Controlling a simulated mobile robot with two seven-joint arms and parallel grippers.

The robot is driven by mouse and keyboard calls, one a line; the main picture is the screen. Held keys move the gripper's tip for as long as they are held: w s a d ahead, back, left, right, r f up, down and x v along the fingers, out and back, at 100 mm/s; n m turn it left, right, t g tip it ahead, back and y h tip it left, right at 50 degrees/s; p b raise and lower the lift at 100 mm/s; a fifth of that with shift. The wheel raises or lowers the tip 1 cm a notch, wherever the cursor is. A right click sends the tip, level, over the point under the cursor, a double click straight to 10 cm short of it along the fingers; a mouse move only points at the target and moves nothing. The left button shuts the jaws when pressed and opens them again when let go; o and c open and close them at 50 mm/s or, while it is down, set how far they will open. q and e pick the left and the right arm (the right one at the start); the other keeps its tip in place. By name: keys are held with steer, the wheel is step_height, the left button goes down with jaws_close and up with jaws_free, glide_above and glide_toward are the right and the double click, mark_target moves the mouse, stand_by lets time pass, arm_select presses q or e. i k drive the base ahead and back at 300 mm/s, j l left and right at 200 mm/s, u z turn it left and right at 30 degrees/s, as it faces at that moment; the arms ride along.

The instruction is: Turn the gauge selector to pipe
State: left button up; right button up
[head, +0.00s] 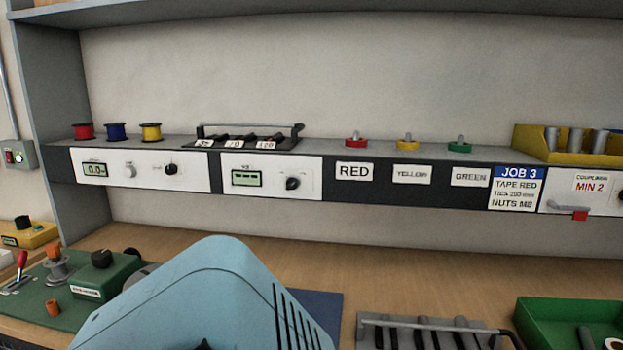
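No label that I can read marks the gauge selector, so I cannot tell which knob it is. The left white panel (150,182) on the shelf front has a small display (95,169) that seems to read 0.0, a grey knob (131,171) and a black knob (171,169). The white panel to its right (265,193) has a greenish display (246,178) and a black knob (292,183). The small print and knob settings are too small to read. Neither of my grippers is in view.
A large light-blue slotted housing (215,285) fills the lower front. A green board (45,290) with a knobbed box (105,275) lies left. A grey rack (400,335) and green tray (550,310) stand right. Bare bench (430,275) shows between housing and shelf.

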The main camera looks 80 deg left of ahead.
mark_target(292, 183)
steer(key=i, duration=0.9)
steer(key=u, duration=3.3)
steer(key=k+l, duration=0.05)
